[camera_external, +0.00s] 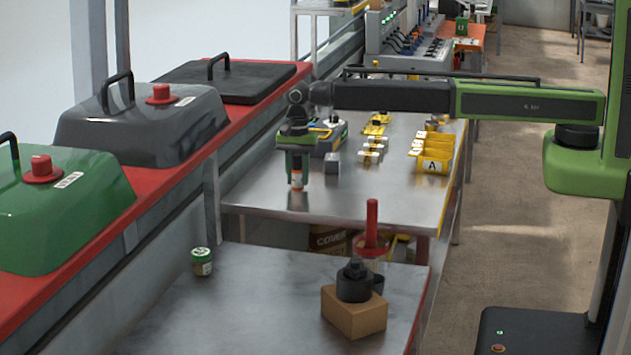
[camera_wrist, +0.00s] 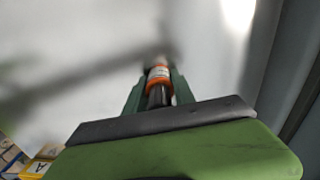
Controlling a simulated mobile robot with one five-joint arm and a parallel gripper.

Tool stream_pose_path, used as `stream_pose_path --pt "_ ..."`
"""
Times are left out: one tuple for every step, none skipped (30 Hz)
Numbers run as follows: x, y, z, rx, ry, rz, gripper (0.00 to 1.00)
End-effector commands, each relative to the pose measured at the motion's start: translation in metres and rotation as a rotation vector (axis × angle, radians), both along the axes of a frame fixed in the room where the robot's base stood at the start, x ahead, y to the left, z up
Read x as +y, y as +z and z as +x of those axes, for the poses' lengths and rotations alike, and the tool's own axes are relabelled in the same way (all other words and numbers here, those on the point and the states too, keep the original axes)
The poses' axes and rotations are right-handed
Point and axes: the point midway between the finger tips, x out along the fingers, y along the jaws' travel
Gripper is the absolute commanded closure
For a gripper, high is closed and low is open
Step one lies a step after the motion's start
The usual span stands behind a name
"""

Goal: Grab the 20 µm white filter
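My gripper (camera_external: 297,172) points straight down near the left front corner of the far metal table. A small upright cylinder (camera_external: 297,182) with a white label and orange bands sits between its fingertips, low over the tabletop. The cylinder also shows in the wrist view (camera_wrist: 159,76), with a green finger against each side and a dark part nearer the camera. Its label cannot be read, so I cannot tell if it is the 20 µm filter. I cannot tell whether its lower end touches the table.
Several yellow-and-white pieces (camera_external: 371,149) lie farther right, near yellow bins (camera_external: 434,163).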

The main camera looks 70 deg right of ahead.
Motion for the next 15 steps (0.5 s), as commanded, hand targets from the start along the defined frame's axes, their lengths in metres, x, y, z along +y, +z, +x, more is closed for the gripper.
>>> stream_pose_path --pt "0.0000 0.0000 0.0000 0.000 0.000 0.000 0.83" --pt "0.0000 0.0000 0.0000 0.000 0.000 0.000 0.87" --pt "0.0000 0.0000 0.0000 0.000 0.000 0.000 0.92" --pt "0.0000 0.0000 0.0000 0.000 0.000 0.000 0.96" --pt "0.0000 0.0000 0.0000 0.000 0.000 0.000 1.00" --pt "0.0000 0.0000 0.0000 0.000 0.000 0.000 1.00" --pt "0.0000 -0.0001 0.0000 0.000 0.000 0.000 1.00" --pt "0.0000 0.0000 0.0000 0.000 0.000 0.000 1.00" --pt "0.0000 0.0000 0.0000 0.000 0.000 0.000 1.00" --pt "0.0000 -0.0001 0.0000 0.000 0.000 0.000 1.00" --pt "0.0000 -0.0001 0.0000 0.000 0.000 0.000 1.00" --pt "0.0000 0.0000 0.0000 0.000 0.000 0.000 1.00" --pt "0.0000 0.0005 0.0000 0.000 0.000 0.000 1.00" --pt "0.0000 0.0017 0.0000 0.000 0.000 0.000 1.00" --pt "0.0000 0.0044 0.0000 0.000 0.000 0.000 1.00"
